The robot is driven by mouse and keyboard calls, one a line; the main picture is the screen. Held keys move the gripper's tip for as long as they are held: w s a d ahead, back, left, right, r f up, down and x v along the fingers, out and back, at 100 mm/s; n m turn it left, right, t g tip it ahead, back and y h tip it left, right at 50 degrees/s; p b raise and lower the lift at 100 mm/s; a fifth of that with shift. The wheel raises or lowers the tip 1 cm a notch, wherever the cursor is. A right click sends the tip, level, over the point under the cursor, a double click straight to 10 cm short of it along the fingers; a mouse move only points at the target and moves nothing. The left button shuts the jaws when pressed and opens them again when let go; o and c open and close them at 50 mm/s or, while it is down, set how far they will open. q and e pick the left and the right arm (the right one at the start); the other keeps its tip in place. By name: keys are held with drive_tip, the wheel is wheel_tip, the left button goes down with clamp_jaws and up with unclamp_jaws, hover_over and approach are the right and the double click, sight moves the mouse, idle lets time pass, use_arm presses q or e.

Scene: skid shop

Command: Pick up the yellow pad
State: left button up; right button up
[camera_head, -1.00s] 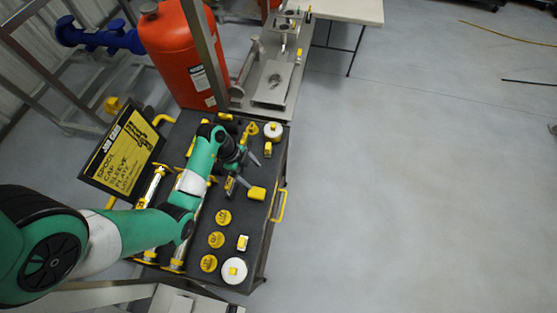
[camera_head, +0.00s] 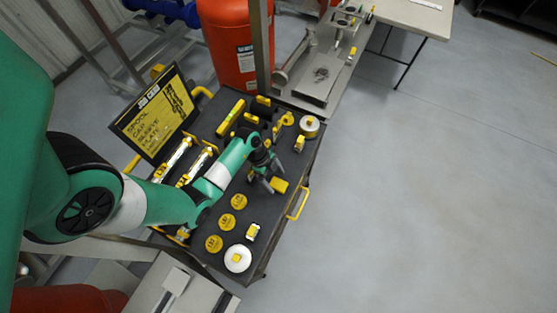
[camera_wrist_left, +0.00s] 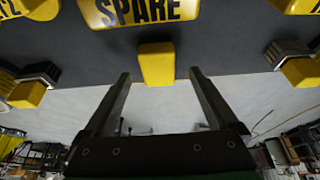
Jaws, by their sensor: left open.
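The yellow pad (camera_head: 279,185) is a small block on the dark top of the cart, near its right edge. It also shows in the left wrist view (camera_wrist_left: 157,62), upper centre, just under a yellow label reading SPARE (camera_wrist_left: 138,12). My left gripper (camera_head: 273,176) is open and right by the pad in the head view. In the left wrist view its two fingers (camera_wrist_left: 159,74) stand apart with the pad's image between and slightly beyond their tips. Nothing is between the jaws that I can see as held. My right gripper is not in view.
The cart top (camera_head: 268,235) also holds yellow discs (camera_head: 226,222), a white disc (camera_head: 238,259), silver sleeves (camera_head: 196,166) and yellow-topped parts (camera_head: 299,143). A yellow handle (camera_head: 299,203) runs along its right edge. A sign (camera_head: 155,114) stands at left. Open floor lies right.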

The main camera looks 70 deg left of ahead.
sight(278, 184)
use_arm(q)
drive_tip(key=b+x, duration=0.1)
drive_tip(key=x, duration=0.2)
drive_tip(key=shift+d+f, duration=0.25)
drive_tip(key=shift+f, duration=0.1)
drive_tip(key=shift+w+r, duration=0.1)
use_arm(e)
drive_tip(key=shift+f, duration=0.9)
use_arm(q)
drive_tip(key=c, duration=1.4)
drive_tip(key=shift+r+p, duration=0.35)
drive_tip(key=shift+r, duration=0.25)
drive_tip(key=shift+c, duration=0.2)
wheel_tip(278, 184, up, 3)
drive_tip(key=shift+d+p, duration=0.1)
drive_tip(key=shift+p, duration=0.9)
drive_tip(key=s+d+r+p, duration=0.5)
drive_tip(key=s+d+r, duration=0.3)
drive_tip(key=d, duration=0.3)
drive_tip(key=shift+s+r+p, duration=0.25)
drive_tip(key=shift+r+p, duration=0.1)
drive_tip(key=shift+r, duration=0.05)
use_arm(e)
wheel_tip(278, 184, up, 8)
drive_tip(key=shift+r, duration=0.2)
